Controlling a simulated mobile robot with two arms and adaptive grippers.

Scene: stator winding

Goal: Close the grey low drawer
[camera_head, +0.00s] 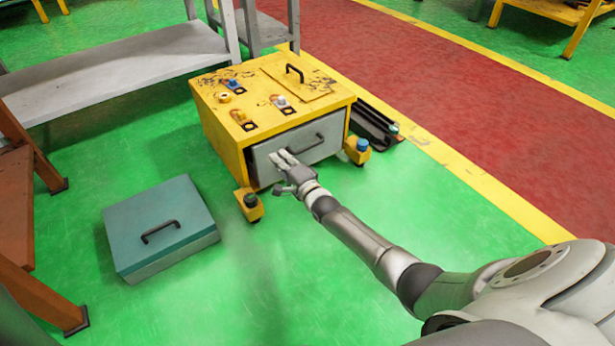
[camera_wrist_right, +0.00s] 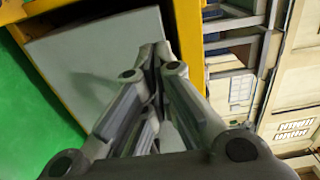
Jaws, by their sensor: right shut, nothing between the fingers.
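The grey low drawer (camera_head: 322,137) is in the front of a yellow cabinet (camera_head: 226,134) in the head view. My left gripper is not seen.
A teal-grey box (camera_head: 160,220) with a black handle lies on the green floor at left. Yellow feet with knobs (camera_head: 249,205) (camera_head: 358,150) stand at the cabinet's front corners. A grey bench (camera_head: 120,70) stands behind left. Dark rails (camera_head: 375,125) lie right of the cabinet.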

